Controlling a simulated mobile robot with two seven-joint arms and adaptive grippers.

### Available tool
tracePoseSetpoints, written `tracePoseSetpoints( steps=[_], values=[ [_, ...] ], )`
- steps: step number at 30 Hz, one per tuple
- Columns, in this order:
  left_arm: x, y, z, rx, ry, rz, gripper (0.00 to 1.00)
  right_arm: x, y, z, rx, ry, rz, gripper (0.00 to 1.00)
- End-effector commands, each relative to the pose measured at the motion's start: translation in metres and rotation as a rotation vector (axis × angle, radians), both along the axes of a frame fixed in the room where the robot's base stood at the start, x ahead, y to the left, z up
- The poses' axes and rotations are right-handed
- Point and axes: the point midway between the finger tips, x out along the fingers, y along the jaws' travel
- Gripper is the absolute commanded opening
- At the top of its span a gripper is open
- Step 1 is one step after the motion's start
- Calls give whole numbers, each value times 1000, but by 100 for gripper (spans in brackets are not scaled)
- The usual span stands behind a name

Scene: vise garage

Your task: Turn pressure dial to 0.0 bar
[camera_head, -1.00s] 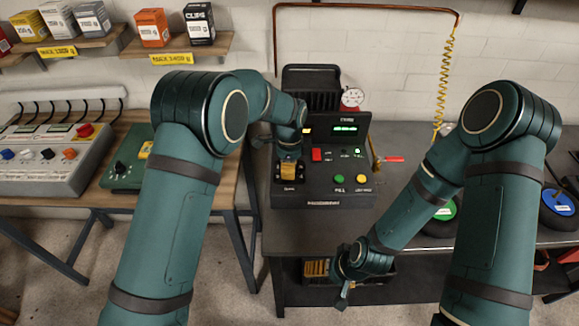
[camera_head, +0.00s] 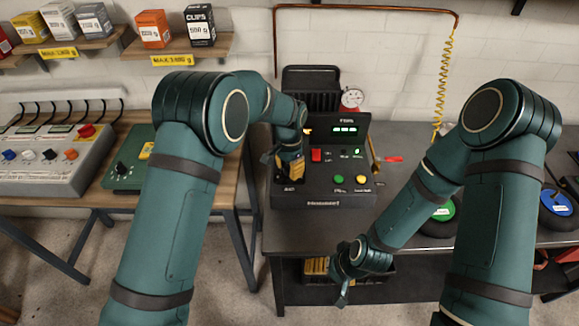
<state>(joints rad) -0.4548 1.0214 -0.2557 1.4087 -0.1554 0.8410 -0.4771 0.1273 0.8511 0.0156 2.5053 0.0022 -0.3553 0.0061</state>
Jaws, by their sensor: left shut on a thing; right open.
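The dark control machine (camera_head: 325,202) stands on the grey bench and has a small lit display (camera_head: 344,129), too small to read for sure. My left gripper (camera_head: 289,170) is over the left part of its sloping panel, pointing down, and is shut on the pressure dial. The gripper hides the dial almost wholly; yellow-orange shows at its fingers. My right gripper (camera_head: 344,290) is open and empty, low in front of the bench edge, away from the panel.
A red switch (camera_head: 316,155), a green button (camera_head: 338,180) and a yellow button (camera_head: 362,180) sit right of my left gripper. A round gauge (camera_head: 352,97) stands behind. A red-handled tool (camera_head: 391,159) lies right of the machine.

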Motion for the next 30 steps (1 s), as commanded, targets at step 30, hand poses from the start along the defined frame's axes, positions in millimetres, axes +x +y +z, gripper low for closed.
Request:
tracePoseSetpoints(
  steps=[30],
  values=[
    [0,-1,1,0,-1,957,0,3,0,9,-2,-7,-5,93]
  ],
)
